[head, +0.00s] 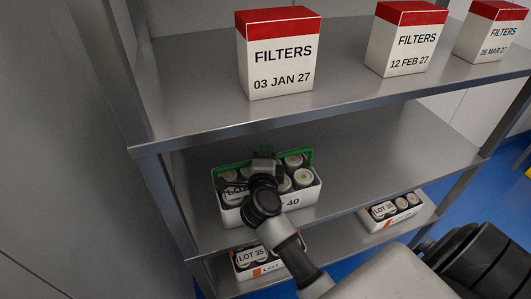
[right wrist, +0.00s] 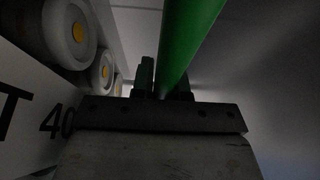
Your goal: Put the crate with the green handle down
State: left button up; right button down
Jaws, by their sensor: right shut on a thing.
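The white crate (head: 309,196) with the green handle (head: 231,168) is at the middle shelf and holds several tubs. Its label is partly hidden by my right arm; "40" shows. My right gripper (head: 264,153) reaches over the crate and is shut on the green handle. In the right wrist view the green handle (right wrist: 192,38) runs between the fingers (right wrist: 163,80), with the crate's wall (right wrist: 22,140) at the left. The crate looks level. I cannot tell whether its bottom touches the shelf. My left gripper is not in view.
The middle shelf (head: 375,155) has bare room right of the crate. Below are the LOT 35 crate (head: 241,269) and LOT 25 crate (head: 372,224). The top shelf (head: 200,105) above holds FILTERS boxes (head: 275,75). A rack post (head: 165,190) stands at the left.

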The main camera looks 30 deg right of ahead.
jog(key=c, duration=1.5)
grip_release()
jog(key=shift+f, duration=0.1)
jog(key=o, duration=0.4)
jog(key=b+v, duration=0.1)
jog(key=v, duration=1.1)
jog(key=shift+s+r+b, duration=0.1)
jog(key=shift+r+b, duration=0.1)
jog(key=shift+b, duration=0.15)
